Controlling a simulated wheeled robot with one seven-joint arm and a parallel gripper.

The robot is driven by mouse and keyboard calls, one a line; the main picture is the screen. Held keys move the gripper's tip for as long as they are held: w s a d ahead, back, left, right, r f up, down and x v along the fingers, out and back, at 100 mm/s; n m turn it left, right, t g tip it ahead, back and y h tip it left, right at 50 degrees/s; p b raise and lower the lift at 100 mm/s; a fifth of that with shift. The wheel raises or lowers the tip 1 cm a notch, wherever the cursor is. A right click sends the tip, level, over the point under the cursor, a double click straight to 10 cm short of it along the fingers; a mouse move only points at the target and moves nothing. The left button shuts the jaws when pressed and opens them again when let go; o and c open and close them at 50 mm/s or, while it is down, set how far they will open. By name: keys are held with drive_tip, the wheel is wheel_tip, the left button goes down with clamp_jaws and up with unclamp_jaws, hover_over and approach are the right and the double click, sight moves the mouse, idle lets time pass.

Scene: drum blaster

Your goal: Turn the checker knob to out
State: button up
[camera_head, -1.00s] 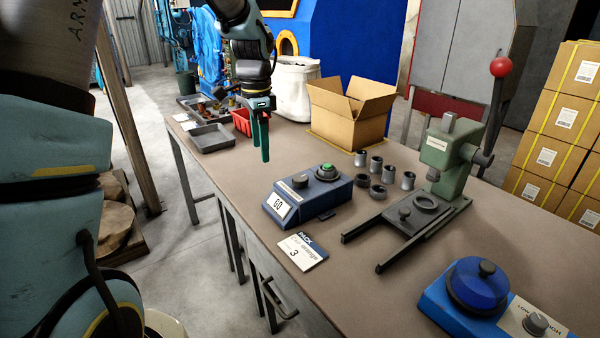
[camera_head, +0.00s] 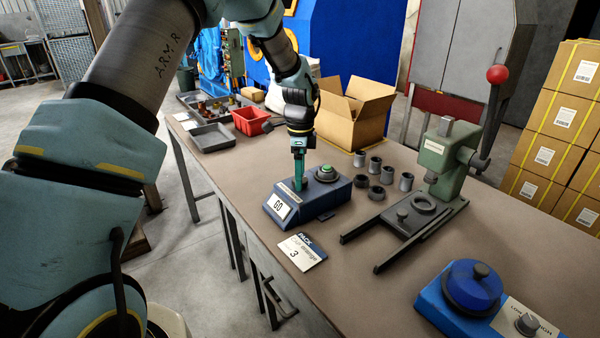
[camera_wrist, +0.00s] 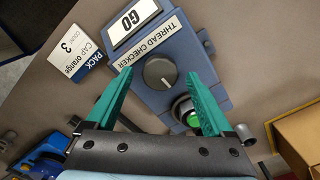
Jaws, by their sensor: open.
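The thread checker is a blue box (camera_head: 326,198) on the workbench, with a display (camera_head: 280,206) reading GO. Its round dark knob (camera_wrist: 160,73) shows in the wrist view beside the THREAD CHECKER label, with a pale pointer line on it. A green button in a dark collar (camera_head: 326,171) sits to the knob's right in the head view. My gripper (camera_head: 299,186) points down over the knob, which it hides in the head view. In the wrist view my gripper (camera_wrist: 161,78) is open, its green fingers on either side of the knob. I cannot tell whether they touch it.
A card (camera_head: 302,250) reading PACK, CAP orange, 3 lies in front of the checker. Several grey rings (camera_head: 376,166) and a green lever press (camera_head: 440,165) stand to the right. An open cardboard box (camera_head: 350,112) is behind. A blue device (camera_head: 472,295) is at front right.

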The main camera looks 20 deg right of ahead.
drive_tip(key=shift+f, duration=0.4)
drive_tip(key=shift+c, duration=0.2)
drive_tip(key=c, duration=1.3)
